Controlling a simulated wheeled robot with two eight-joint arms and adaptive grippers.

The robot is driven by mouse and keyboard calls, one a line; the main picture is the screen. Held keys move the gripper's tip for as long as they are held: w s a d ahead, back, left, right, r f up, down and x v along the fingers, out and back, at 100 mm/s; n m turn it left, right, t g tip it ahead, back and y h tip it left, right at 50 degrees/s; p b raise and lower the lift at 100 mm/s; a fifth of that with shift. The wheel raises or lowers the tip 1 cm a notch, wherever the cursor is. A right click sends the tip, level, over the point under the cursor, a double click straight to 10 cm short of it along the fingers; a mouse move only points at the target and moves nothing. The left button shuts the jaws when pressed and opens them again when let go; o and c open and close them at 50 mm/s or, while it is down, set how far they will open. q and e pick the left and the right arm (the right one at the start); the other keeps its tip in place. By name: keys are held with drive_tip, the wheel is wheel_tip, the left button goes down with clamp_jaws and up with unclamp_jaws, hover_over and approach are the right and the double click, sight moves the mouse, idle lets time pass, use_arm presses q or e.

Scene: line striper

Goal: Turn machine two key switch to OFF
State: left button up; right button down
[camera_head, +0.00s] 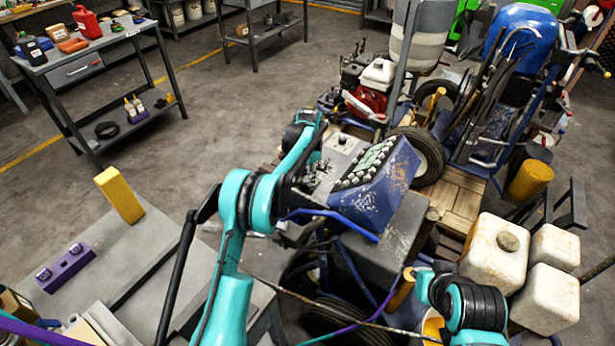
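The line striper (445,150) stands right of centre, with a blue control box (375,197) facing up. Rows of pale, round-topped controls sit on the box's dark face. A small grey panel (345,150) beside it carries a black knob (342,140); I cannot tell whether this is the key switch or read any OFF mark. My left gripper (318,178) is at the near left edge of this panel. Its dark fingers blend with the panel parts, so contact and opening are unclear. My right arm shows at the lower right, but its fingertips do not show.
Stained white containers (497,254) stand at the right near my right arm. A grey table (135,255) at lower left holds a yellow block (119,195) and a purple block (66,268). A workbench (85,68) stands at upper left. Floor between bench and machine is clear.

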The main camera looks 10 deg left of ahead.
use_arm(q)
clamp_jaws()
drive_tip(key=n+p, duration=0.1)
drive_tip(key=n, duration=0.1)
drive_tip(key=shift+n, duration=0.4)
drive_tip(key=n+p, duration=0.1)
drive_tip(key=n, duration=0.1)
drive_tip(key=shift+n, duration=0.4)
drive_tip(key=n+p, duration=0.1)
drive_tip(key=n, duration=0.5)
drive_tip(key=shift+a, duration=0.1)
drive_tip(key=shift+n, duration=0.3)
